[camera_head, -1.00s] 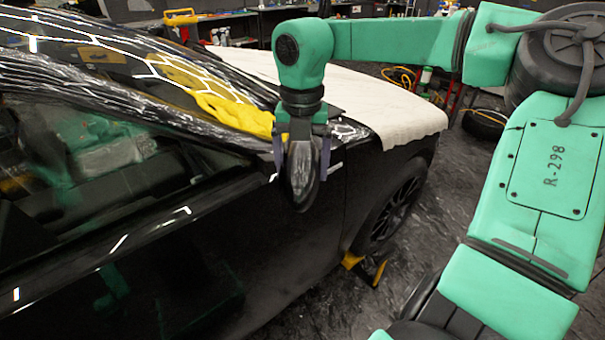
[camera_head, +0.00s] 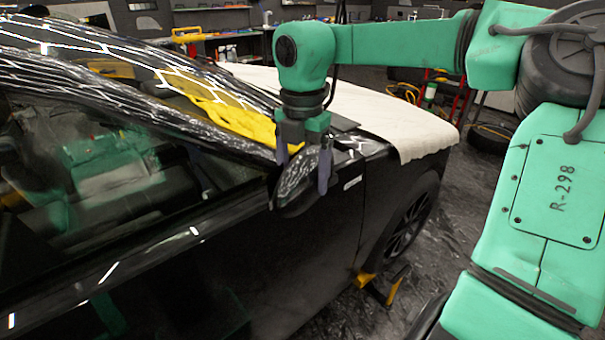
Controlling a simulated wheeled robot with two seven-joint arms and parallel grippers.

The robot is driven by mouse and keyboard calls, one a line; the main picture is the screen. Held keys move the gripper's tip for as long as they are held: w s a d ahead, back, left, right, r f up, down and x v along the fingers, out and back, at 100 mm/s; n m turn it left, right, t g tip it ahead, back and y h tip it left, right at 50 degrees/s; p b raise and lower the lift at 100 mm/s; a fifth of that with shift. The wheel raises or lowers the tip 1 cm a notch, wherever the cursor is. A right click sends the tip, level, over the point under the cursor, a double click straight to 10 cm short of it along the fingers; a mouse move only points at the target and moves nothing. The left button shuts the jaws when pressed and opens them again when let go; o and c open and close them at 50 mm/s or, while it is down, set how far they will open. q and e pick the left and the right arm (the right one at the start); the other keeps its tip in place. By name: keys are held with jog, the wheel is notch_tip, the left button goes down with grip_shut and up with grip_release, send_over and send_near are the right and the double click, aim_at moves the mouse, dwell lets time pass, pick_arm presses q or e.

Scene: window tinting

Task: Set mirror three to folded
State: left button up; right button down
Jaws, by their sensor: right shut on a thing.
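A black car (camera_head: 230,270) fills the left and middle of the view. Its side mirror (camera_head: 297,187) sits at the front corner of the door window and lies close along the car's side. My right gripper (camera_head: 304,175) comes down from above and is shut on the mirror, with one purple-grey finger on each side of it. The mirror's lower part shows below the fingers. My left gripper is not in view.
A white cloth (camera_head: 385,118) covers the bonnet, and a yellow cloth (camera_head: 235,118) lies at the windscreen base. A yellow wheel chock (camera_head: 378,285) stands by the front wheel (camera_head: 405,225). Shelves and a red stand are behind. Dark floor right of the car is open.

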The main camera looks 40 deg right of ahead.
jog(key=shift+r, duration=0.1)
jog(key=shift+c, duration=0.4)
grip_release()
jog(key=shift+w, duration=0.1)
jog(key=shift+o, duration=0.4)
notch_tip(320, 180, up, 14)
jog(key=p, duration=0.1)
jog(key=shift+r, duration=0.2)
